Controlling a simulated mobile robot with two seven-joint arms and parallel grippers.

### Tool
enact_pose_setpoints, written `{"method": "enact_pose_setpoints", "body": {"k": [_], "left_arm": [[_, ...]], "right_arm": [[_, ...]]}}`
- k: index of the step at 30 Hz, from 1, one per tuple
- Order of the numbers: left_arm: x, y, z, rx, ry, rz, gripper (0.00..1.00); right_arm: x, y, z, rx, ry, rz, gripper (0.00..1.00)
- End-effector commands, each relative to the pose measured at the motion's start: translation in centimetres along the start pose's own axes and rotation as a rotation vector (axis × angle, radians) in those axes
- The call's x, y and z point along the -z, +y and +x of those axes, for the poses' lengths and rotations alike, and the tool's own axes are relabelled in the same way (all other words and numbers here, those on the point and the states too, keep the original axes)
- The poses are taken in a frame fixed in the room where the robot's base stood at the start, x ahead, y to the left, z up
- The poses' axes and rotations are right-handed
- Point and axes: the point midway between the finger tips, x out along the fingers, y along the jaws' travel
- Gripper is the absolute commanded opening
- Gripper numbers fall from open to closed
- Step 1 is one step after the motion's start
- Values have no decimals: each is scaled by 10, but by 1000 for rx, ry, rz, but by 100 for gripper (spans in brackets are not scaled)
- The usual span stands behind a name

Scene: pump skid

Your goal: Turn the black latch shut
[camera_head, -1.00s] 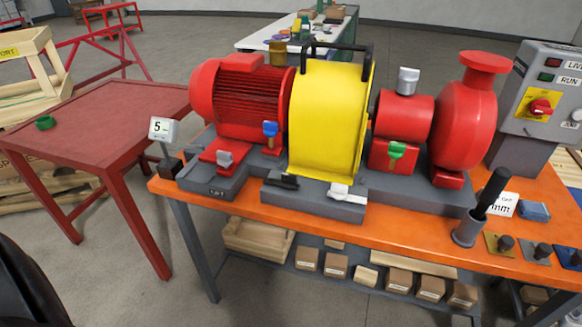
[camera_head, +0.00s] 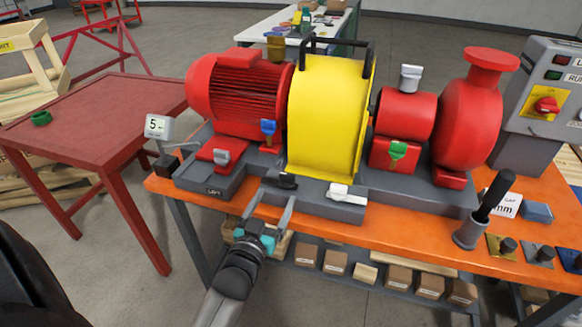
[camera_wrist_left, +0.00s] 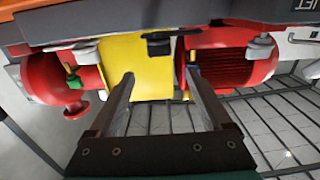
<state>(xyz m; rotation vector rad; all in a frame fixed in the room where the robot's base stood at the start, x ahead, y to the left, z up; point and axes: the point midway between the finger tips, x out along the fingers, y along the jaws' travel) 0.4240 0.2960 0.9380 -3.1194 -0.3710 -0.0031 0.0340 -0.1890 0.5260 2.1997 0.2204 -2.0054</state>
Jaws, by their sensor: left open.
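The black latch (camera_head: 287,181) sits on the grey base at the front of the yellow guard (camera_head: 327,120), left of the white latch (camera_head: 346,194). My left gripper (camera_head: 272,203) is open and empty, with its fingers pointing at the base just below and in front of the black latch. In the left wrist view, which looks upside down, the black latch (camera_wrist_left: 158,40) is beyond and between the two open fingertips (camera_wrist_left: 159,76), apart from them. The white latch (camera_wrist_left: 86,48) is to its left there. My right gripper is not in view.
The red motor (camera_head: 240,98) with a blue lever (camera_head: 268,130) stands left of the guard. The red pump (camera_head: 467,120) and a green lever (camera_head: 397,150) are to the right. The orange bench top (camera_head: 320,226) has a black-handled tool (camera_head: 490,200) in a holder. Space before the bench is open.

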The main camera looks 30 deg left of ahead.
Motion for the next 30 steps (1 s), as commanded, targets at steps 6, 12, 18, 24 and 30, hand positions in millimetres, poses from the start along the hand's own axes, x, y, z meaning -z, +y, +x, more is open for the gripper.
{"method": "enact_pose_setpoints", "body": {"k": [6,12,18,24,30], "left_arm": [[0,0,39,-1,2,1,82],[-1,0,73,-1,2,1,82],[-1,0,104,-1,1,0,82],[-1,1,124,-1,-1,0,82],[-1,1,131,-1,-2,0,82]], "right_arm": [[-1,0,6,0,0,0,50],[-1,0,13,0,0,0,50],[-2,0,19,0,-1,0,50],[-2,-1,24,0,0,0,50],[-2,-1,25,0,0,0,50]]}}
